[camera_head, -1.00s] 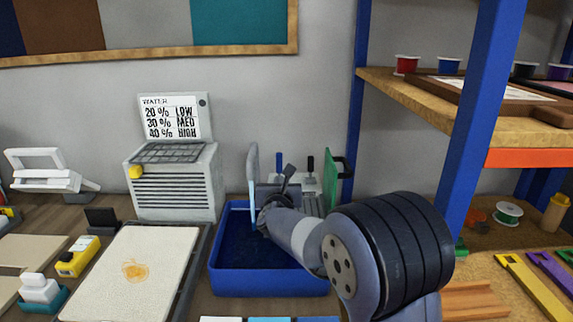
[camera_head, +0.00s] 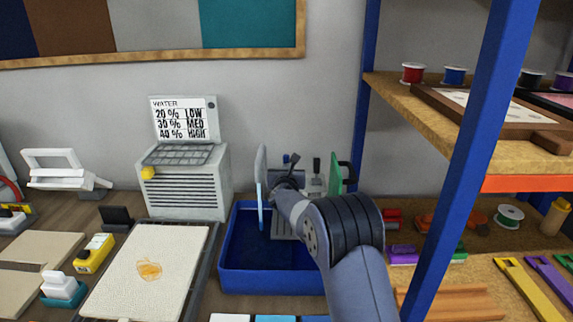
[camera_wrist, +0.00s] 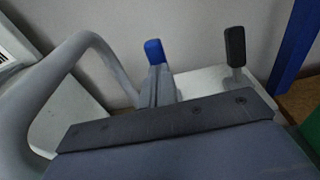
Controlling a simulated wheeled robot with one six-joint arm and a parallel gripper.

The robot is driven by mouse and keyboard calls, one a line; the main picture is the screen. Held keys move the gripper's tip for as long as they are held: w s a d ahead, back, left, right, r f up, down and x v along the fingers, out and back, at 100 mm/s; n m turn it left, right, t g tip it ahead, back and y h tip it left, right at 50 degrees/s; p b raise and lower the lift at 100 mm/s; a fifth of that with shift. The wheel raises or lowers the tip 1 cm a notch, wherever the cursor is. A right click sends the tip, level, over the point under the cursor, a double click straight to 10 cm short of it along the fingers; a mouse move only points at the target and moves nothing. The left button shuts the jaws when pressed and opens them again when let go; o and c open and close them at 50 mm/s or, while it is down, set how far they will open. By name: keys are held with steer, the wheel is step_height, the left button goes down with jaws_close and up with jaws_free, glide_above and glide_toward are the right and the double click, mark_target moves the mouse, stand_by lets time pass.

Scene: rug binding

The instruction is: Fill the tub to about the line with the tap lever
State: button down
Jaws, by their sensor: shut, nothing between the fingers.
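The deep blue tub (camera_head: 262,283) stands on the bench below the tap. The grey curved spout (camera_head: 261,162) arches over it; it also shows in the wrist view (camera_wrist: 105,65). A pale blue strip (camera_head: 260,208) below the spout looks like running water. The water level and any line inside the tub cannot be made out. In the wrist view, a blue-tipped lever (camera_wrist: 155,52) and a black-tipped lever (camera_wrist: 235,48) stand behind the spout. My gripper (camera_head: 290,164) is shut and empty by the levers, over the tub's back; whether it touches one is unclear.
A water sign (camera_head: 183,122) lists 20% low, 30% med, 40% high on a grey box (camera_head: 185,190). A green panel (camera_head: 336,172) stands right of the levers. A blue shelf post (camera_head: 460,150) rises at the right. A pale board (camera_head: 150,270) lies left of the tub.

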steer(key=shift+w, duration=0.35)
steer(key=shift+f, duration=0.1)
